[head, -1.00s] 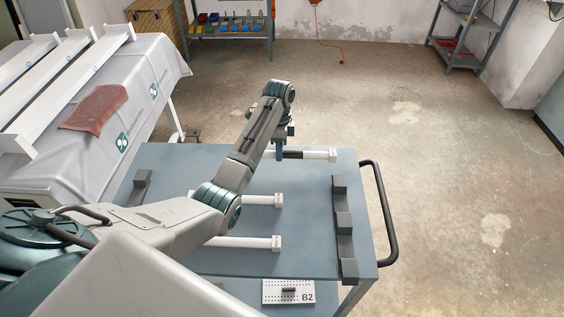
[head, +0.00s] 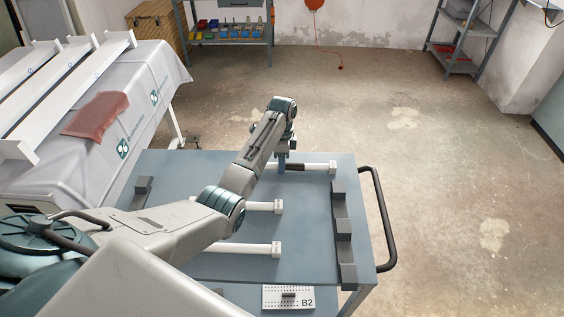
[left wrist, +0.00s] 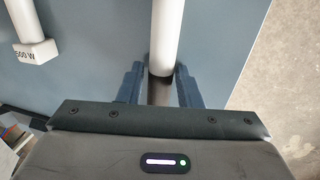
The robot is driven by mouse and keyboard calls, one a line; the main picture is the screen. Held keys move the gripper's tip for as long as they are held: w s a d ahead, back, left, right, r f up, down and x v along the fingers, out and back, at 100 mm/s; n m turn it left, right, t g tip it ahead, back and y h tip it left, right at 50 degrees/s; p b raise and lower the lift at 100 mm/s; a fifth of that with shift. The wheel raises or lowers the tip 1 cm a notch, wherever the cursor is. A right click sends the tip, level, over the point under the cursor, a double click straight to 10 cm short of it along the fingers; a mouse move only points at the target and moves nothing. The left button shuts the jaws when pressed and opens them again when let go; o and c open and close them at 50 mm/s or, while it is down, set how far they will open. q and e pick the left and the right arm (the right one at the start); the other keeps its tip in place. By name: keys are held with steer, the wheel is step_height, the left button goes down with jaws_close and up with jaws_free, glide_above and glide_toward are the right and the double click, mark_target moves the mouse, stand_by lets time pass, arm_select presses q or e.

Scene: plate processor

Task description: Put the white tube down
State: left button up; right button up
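The white tube (head: 315,167) with a dark band lies across the far part of the blue-grey cart top (head: 310,255), its square cap at the right. It looks at or very near the surface; any small gap is hard to see. My left gripper (head: 282,168) is at the dark band. My right gripper is not in view.
Two more white tubes (head: 262,207) (head: 250,249) lie nearer on the cart, partly behind my arm. Dark notched holders stand at the right (head: 343,230) and left (head: 141,193). A B2 plate (head: 288,297) is below the near edge. A black handle (head: 381,215) is at the right.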

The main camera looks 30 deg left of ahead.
arm_select(q)
steer(key=shift+w+r, duration=0.15)
steer(key=shift+r, duration=0.2)
steer(key=r, duration=0.3)
steer(key=r+b, duration=0.1)
steer(key=r, duration=0.1)
steer(key=shift+w+a+r, duration=0.25)
steer(key=shift+w, duration=0.15)
steer(key=r+p, duration=0.1)
steer(key=r, duration=0.1)
steer(key=r+p, duration=0.1)
steer(key=p, duration=0.1)
steer(key=w+r+p, duration=0.1)
steer(key=r, duration=0.1)
steer(key=shift+a+r, duration=0.25)
steer(key=shift+r, duration=0.1)
